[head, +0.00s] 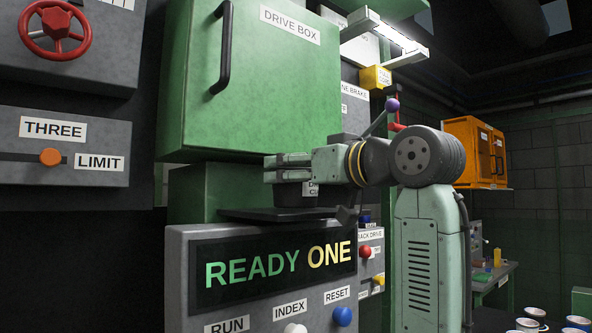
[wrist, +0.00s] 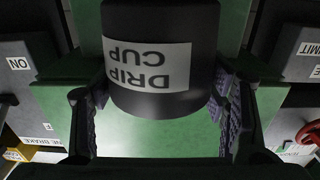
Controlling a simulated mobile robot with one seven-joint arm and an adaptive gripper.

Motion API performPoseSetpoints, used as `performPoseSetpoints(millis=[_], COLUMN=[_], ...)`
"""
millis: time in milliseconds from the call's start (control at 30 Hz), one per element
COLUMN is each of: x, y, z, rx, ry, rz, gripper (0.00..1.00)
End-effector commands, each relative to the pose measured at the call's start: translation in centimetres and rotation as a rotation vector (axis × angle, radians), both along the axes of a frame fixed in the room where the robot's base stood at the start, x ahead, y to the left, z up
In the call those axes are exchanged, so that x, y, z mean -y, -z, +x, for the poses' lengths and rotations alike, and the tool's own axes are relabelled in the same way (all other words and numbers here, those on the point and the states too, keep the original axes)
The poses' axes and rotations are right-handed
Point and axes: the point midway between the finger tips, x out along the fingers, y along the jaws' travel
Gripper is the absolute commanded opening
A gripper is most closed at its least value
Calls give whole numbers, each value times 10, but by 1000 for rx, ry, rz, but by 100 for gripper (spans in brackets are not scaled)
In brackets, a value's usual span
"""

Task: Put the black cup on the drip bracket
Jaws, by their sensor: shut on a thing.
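The black cup (head: 290,196) is a dark cylinder with a white label, held below my gripper (head: 278,168) in the head view. In the wrist view the black cup (wrist: 160,92) fills the upper middle, its "DRIP CUP" label upside down, with the fingers of my gripper (wrist: 162,105) on either side. My gripper is shut on it. A flat dark plate (head: 262,215), which looks like the drip bracket, lies just under the cup above the display panel. I cannot tell whether the cup touches it.
The green drive box (head: 255,85) stands behind and above my gripper. The grey panel with the "READY ONE" display (head: 275,268) and buttons is below. An orange cabinet (head: 473,150) hangs at the right. Several white mugs (head: 535,313) stand at the lower right.

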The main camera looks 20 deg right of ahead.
Motion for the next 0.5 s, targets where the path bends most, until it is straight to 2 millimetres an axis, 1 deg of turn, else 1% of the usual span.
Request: performPoseSetpoints(millis=[200, 233, 500], x=[0, 0, 0], y=[5, 4, 3], z=[0, 0, 0], rx=[0, -1, -1], ry=[-1, -1, 0], rz=[1, 0, 0], gripper=[40, 69, 87])
